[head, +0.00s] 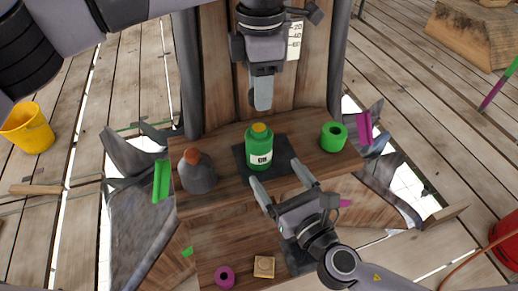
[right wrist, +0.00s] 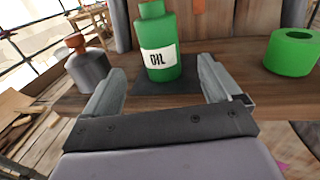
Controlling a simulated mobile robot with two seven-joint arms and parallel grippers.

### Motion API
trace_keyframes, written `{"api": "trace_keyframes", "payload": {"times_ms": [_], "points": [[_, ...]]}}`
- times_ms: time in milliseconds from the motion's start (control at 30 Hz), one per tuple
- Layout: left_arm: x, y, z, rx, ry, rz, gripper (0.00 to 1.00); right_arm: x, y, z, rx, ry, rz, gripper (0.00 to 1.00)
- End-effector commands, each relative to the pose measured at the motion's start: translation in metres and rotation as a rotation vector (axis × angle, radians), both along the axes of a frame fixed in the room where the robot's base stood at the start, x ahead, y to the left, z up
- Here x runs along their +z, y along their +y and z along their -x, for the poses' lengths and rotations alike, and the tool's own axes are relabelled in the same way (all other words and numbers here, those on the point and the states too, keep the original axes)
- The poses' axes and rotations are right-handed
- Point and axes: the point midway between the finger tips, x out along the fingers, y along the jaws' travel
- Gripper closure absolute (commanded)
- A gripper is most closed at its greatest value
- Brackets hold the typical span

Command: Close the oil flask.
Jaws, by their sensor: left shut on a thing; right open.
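The green oil flask (head: 259,152) stands upright on a dark square pad (head: 284,152) on the wooden shelf. A yellow-orange round top (head: 259,127) shows at its neck; I cannot tell whether it is a cap or oil. The flask (right wrist: 162,55), labelled OIL, also shows in the right wrist view, its top cut off by the frame. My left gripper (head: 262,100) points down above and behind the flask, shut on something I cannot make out. My right gripper (head: 277,176) is open in front of the flask, fingers pointing towards it, without visible contact.
A grey flask with an orange-brown top (head: 197,172) stands left on the shelf (head: 225,185). A green ring (head: 334,137) lies to the right. A magenta ring (head: 224,277) and a small tan block (head: 264,267) lie lower in front. A yellow bucket (head: 27,129) stands far left.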

Motion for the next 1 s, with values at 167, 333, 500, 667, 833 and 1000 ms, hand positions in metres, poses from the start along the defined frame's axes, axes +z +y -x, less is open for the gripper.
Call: {"api": "trace_keyframes", "payload": {"times_ms": [167, 333, 500, 667, 833, 1000], "points": [[0.000, 0.000, 0.000, -0.001, 0.000, 0.000, 0.88, 0.001, 0.017, -0.033, -0.001, -0.002, -0.002, 0.09], [0.000, 0.000, 0.000, -0.001, 0.000, 0.000, 0.88, 0.001, 0.030, -0.058, -0.001, 0.000, -0.001, 0.09], [0.000, 0.000, 0.000, -0.001, 0.000, 0.000, 0.88, 0.000, 0.037, -0.072, 0.000, 0.000, -0.001, 0.09], [0.000, 0.000, 0.000, -0.001, 0.000, 0.000, 0.88, 0.000, 0.039, -0.077, 0.000, 0.000, -0.001, 0.09], [0.000, 0.000, 0.000, -0.001, 0.000, 0.000, 0.88, 0.000, 0.039, -0.077, 0.000, 0.000, -0.001, 0.09], [0.000, 0.000, 0.000, -0.001, 0.000, 0.000, 0.88, 0.000, 0.039, -0.077, -0.001, 0.000, -0.001, 0.32]]}}
